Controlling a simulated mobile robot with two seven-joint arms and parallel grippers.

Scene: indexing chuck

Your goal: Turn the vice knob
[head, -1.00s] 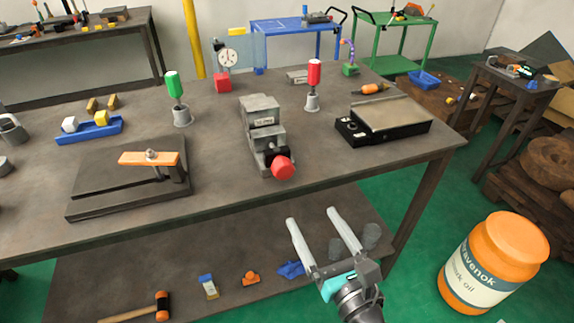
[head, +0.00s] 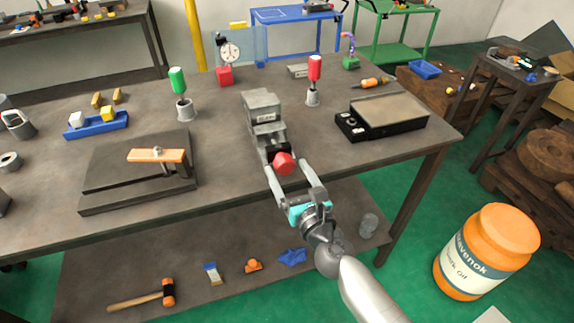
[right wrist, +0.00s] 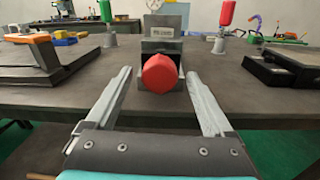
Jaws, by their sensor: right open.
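The grey vice (head: 264,118) stands near the front edge of the workbench. Its red knob (head: 283,163) faces me at the vice's front end, and it also shows in the right wrist view (right wrist: 160,73). My right gripper (head: 289,168) is open at the knob, with one long pale finger to each side. In the right wrist view the fingers (right wrist: 162,84) lie left and right of the knob with a gap on both sides. The knob sits between them near their tips. My left gripper is not in view.
A black-based plate (head: 385,117) is right of the vice. A dark fixture with an orange bar (head: 157,156) is at left. Red (head: 314,80) and green (head: 178,90) handled tools stand behind. An orange jar (head: 487,250) stands on the floor at right.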

